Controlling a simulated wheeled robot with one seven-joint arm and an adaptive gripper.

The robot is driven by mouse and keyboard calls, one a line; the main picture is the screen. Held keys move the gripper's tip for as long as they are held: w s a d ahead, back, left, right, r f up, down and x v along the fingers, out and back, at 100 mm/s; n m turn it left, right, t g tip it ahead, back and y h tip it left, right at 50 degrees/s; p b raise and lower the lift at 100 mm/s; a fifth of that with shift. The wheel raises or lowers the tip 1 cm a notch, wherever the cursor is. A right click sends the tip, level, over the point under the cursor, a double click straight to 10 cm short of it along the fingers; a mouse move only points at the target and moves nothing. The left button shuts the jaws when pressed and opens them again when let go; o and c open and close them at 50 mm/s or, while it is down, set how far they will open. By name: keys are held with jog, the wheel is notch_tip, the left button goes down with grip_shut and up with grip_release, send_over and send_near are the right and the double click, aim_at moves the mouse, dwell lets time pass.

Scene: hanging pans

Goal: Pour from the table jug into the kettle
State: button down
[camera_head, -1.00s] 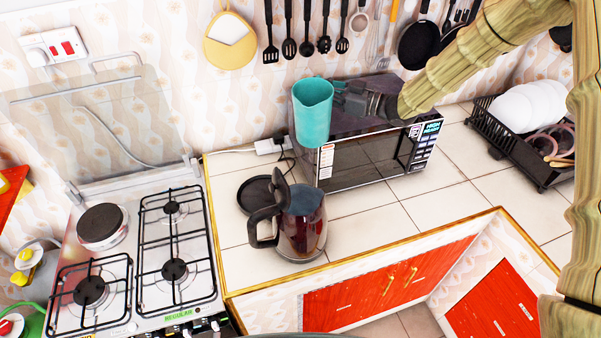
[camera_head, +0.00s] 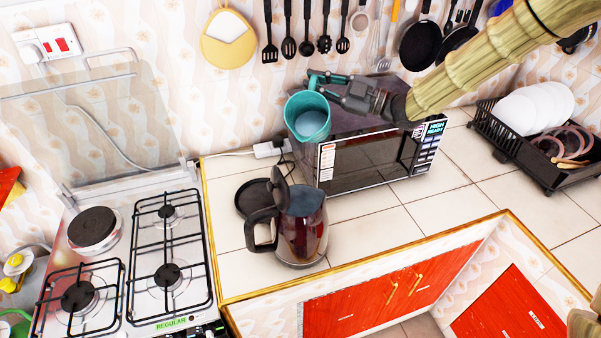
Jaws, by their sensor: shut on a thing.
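The teal jug (camera_head: 304,124) is held in front of the left part of the microwave, above and behind the kettle. It is tilted so that its mouth faces the camera, and pale liquid shows inside. My gripper (camera_head: 322,80) is shut on the jug at its upper back side. The kettle (camera_head: 301,232) stands on the tiled counter with its lid raised and its black handle to the left. Its glass body looks dark red. No stream of liquid shows between jug and kettle.
The microwave (camera_head: 375,155) stands right behind the kettle. A round black kettle base (camera_head: 252,198) lies behind the kettle's handle. The gas stove (camera_head: 140,255) is to the left, a dish rack (camera_head: 540,150) to the right. Utensils hang on the wall. The counter between is mostly clear.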

aim_at(316, 80)
jog(key=shift+s+a+r+n+g+y+b, duration=0.1)
jog(key=shift+s+r+n+g+y+b, duration=0.35)
jog(key=shift+n, duration=0.65)
jog(key=shift+s+a+r+n, duration=0.1)
jog(key=shift+s+n, duration=0.4)
jog(key=shift+n, duration=0.1)
jog(key=shift+s+r+n, duration=0.1)
jog(key=shift+s+n, duration=0.15)
jog(key=shift+n, duration=0.05)
jog(key=shift+s+a+r+n+g, duration=0.2)
jog(key=shift+s+r+n+g, duration=0.05)
jog(key=shift+s+r+n, duration=0.7)
dwell(1.3)
jog(key=shift+w+f, duration=0.15)
